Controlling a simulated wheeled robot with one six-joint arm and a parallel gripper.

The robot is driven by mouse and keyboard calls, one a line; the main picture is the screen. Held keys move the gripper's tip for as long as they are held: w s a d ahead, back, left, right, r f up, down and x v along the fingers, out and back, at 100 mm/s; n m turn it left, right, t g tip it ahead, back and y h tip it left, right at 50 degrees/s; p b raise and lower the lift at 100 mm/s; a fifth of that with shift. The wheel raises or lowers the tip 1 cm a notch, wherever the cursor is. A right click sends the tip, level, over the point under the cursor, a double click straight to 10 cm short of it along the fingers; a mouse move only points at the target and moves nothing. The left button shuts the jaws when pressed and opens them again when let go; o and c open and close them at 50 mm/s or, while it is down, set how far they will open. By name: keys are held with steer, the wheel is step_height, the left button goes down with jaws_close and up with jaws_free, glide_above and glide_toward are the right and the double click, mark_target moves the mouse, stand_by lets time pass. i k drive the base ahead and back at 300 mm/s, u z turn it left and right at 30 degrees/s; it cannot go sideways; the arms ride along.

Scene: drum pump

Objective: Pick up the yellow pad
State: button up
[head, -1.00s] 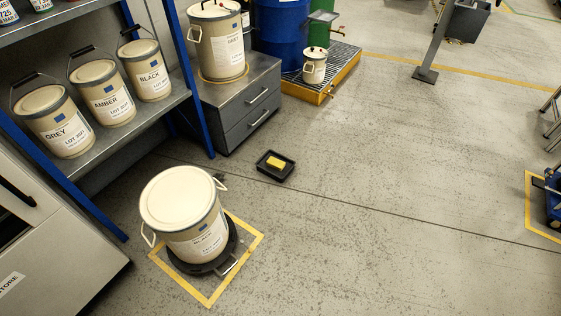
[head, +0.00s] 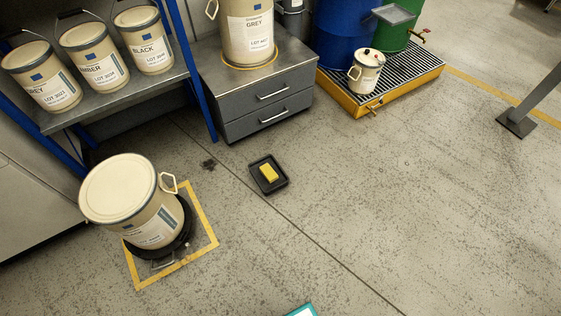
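The yellow pad (head: 269,173) lies in a small black tray (head: 283,184) on the concrete floor, near the middle of the head view. The tray sits in front of the grey drawer cabinet and to the right of a large cream drum. Nothing covers the pad.
A cream drum (head: 136,204) stands on a black dolly inside a yellow floor square, left of the tray. A grey drawer cabinet (head: 262,107) and a yellow spill pallet (head: 395,98) stand behind. A teal-edged object (head: 302,310) shows at the bottom edge.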

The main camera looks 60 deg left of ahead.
mark_target(268, 171)
steer(key=u, duration=0.4)
steer(key=i, duration=1.3)
steer(key=u, duration=1.75)
steer(key=i, duration=1)
steer(key=u, duration=1)
